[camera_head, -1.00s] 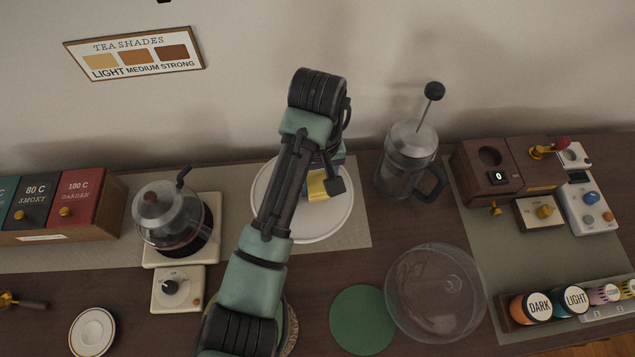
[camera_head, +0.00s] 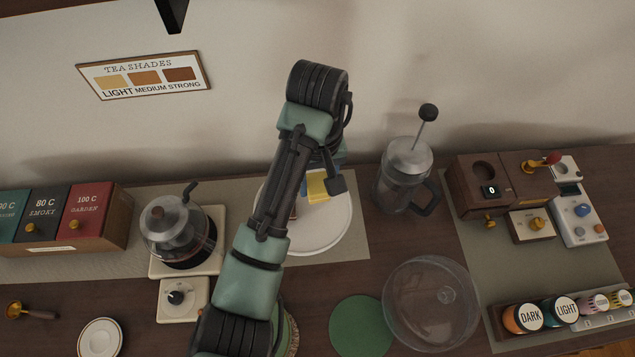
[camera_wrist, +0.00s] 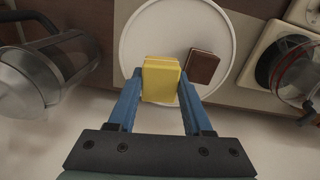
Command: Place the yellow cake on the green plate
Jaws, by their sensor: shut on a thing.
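The yellow cake (camera_head: 318,187) is between the fingers of my gripper (camera_head: 328,180), over the white plate. In the wrist view the cake (camera_wrist: 161,80) is a yellow block, and the two blue fingers of my gripper (camera_wrist: 160,88) are shut on its sides. I cannot tell whether the cake is clear of the plate beneath. A flat green disc (camera_head: 361,326), which looks like the green plate, lies empty at the front, right of my arm. Another green round edge (camera_head: 292,335) is mostly hidden behind my arm.
A brown cake (camera_wrist: 202,67) lies on the white plate (camera_wrist: 140,30) beside the yellow one. A clear glass dome (camera_head: 430,305) sits right of the green disc. A French press (camera_head: 403,180) stands behind it; a glass teapot (camera_head: 178,232) stands left of my arm.

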